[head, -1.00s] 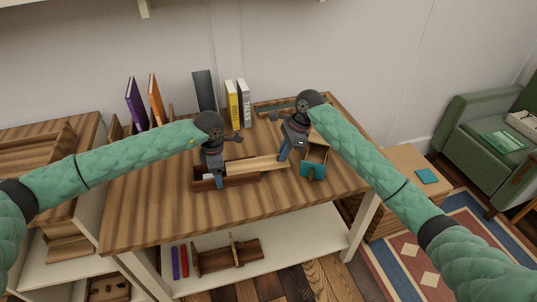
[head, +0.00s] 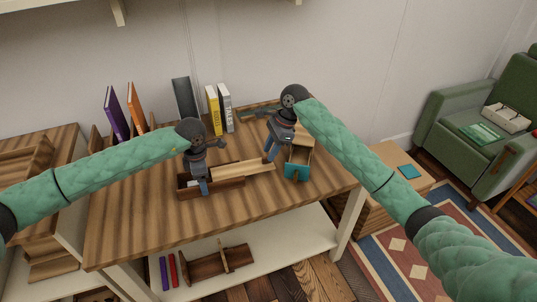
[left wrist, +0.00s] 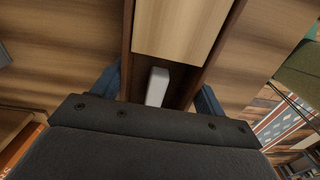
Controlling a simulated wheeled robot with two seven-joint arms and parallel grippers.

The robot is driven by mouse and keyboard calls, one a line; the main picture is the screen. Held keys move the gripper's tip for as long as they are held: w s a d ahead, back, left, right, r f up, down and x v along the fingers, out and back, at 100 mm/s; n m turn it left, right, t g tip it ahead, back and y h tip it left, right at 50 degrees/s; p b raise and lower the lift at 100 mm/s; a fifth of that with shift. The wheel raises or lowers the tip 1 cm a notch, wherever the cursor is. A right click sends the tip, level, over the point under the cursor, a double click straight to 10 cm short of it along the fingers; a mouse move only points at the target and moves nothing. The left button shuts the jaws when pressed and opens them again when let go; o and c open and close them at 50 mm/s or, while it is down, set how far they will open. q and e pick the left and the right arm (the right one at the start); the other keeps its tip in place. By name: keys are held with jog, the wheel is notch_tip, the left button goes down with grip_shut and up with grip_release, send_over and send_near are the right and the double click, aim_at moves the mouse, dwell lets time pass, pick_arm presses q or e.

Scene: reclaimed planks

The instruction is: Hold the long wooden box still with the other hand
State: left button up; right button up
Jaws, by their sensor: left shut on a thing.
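The long wooden box (head: 226,188) is a narrow dark-brown box lying on the plank-topped table. Its pale wooden lid (head: 245,169) sticks out past the box's right end, so the left part is uncovered. My left gripper (head: 203,188) is shut on the box, across its side walls. In the left wrist view the blue fingers stand on both sides of the box (left wrist: 197,86), and a white block (left wrist: 157,86) lies inside, beside the lid's edge (left wrist: 180,50). My right gripper (head: 268,157) is at the lid's far right end; its fingertips are too small to read.
A small box with a teal front (head: 297,170) stands just right of my right gripper. Books (head: 219,110) and a dark panel stand along the back. The table front (head: 150,235) is clear. A lower shelf holds books and a wooden rack (head: 222,262).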

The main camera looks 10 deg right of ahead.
jog(key=v, duration=0.9)
jog(key=shift+d+r, duration=0.15)
jog(key=shift+r, duration=0.05)
pick_arm(q)
jog(key=o, duration=1.2)
jog(key=shift+o, duration=0.2)
notch_tip(320, 180, up, 7)
jog(key=shift+f+p, duration=0.1)
jog(key=shift+p, duration=0.45)
pick_arm(e)
jog(key=shift+r, duration=0.5)
pick_arm(q)
jog(key=shift+r, duration=0.2)
